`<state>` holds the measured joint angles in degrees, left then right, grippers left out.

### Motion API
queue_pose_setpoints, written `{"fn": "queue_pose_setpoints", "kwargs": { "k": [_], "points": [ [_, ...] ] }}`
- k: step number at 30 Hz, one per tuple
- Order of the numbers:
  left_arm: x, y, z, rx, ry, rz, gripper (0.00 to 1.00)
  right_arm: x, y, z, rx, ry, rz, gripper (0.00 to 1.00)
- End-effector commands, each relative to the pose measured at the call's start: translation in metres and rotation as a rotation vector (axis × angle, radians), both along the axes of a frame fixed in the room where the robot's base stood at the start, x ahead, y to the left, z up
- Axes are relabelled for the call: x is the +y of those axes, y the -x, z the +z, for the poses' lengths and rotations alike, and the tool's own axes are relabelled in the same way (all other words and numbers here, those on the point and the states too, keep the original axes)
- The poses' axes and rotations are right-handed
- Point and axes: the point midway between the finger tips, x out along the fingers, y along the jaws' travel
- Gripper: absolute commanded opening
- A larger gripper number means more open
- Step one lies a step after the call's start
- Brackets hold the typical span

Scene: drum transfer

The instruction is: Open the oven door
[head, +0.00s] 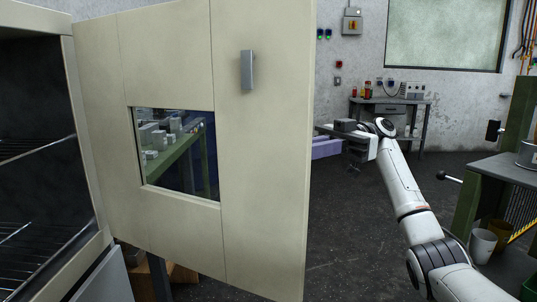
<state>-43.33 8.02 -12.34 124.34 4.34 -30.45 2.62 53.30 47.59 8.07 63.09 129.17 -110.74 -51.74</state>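The oven door (265,170) is a large cream panel with a window and a grey handle (247,70). It stands swung open on the left side of the head view. The oven (35,130) at the far left shows a dark interior with wire racks. My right gripper (325,132) is just right of the door's free edge, apart from the handle. It is seen side-on and small, and its finger gap is not clear. My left gripper is not in view.
A green-framed workbench (510,170) stands at the right, with pots below it. A small grey table (390,105) with items stands against the back wall. Through the door window, a green table (175,155) with metal parts shows. Dark floor (350,240) is open between door and workbench.

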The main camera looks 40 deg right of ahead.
Motion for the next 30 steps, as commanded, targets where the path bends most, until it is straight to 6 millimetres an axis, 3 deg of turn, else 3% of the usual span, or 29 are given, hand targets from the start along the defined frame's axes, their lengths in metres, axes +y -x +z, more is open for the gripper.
{"fn": "queue_pose_setpoints", "kwargs": {
  "k": [14,15,18,30],
  "points": [
    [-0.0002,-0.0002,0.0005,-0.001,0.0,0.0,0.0,-0.0056,-0.0001,-0.0004,0.005,-0.001,-0.002,0.0],
    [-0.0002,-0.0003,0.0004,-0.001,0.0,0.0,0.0,-0.0055,-0.0001,-0.0005,0.005,-0.001,-0.002,0.14],
    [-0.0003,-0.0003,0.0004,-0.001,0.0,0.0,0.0,-0.0055,0.0003,-0.0005,0.005,-0.001,0.0,0.31],
    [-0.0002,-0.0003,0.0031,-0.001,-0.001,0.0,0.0,-0.0063,0.0016,0.0087,0.0,-0.001,0.002,0.31]
  ]
}}
